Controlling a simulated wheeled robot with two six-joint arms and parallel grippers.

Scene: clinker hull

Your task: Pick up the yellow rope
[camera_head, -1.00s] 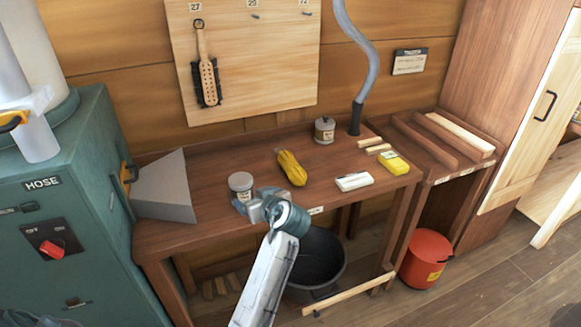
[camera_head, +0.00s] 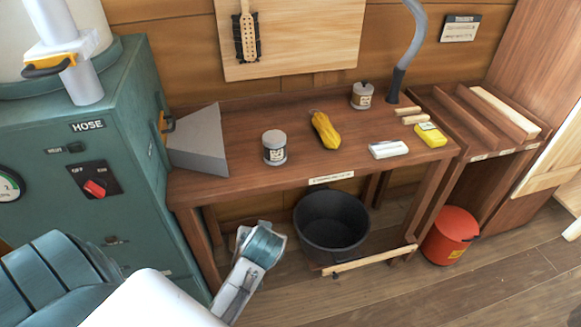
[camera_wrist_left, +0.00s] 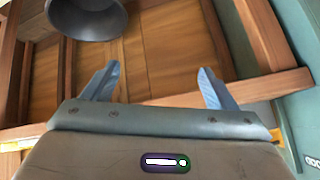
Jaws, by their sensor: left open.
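The yellow rope (camera_head: 325,130) is a bundled coil on the brown workbench (camera_head: 285,172), between two grey tins. It lies free, with no gripper near it. My left gripper (camera_wrist_left: 157,82) is open with nothing between its fingers in the left wrist view. In the head view its wrist is low in front of the bench, below the bench top and left of the black bucket; the fingers are mostly hidden there. The rope is not in the left wrist view. My right gripper is not in view.
One tin (camera_head: 275,147) stands left of the rope, another (camera_head: 362,95) behind it to the right. A white block (camera_head: 388,149) and yellow box (camera_head: 431,134) lie to the right. A grey wedge-shaped object (camera_head: 203,145) is at the left end. The black bucket (camera_head: 331,222) is below.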

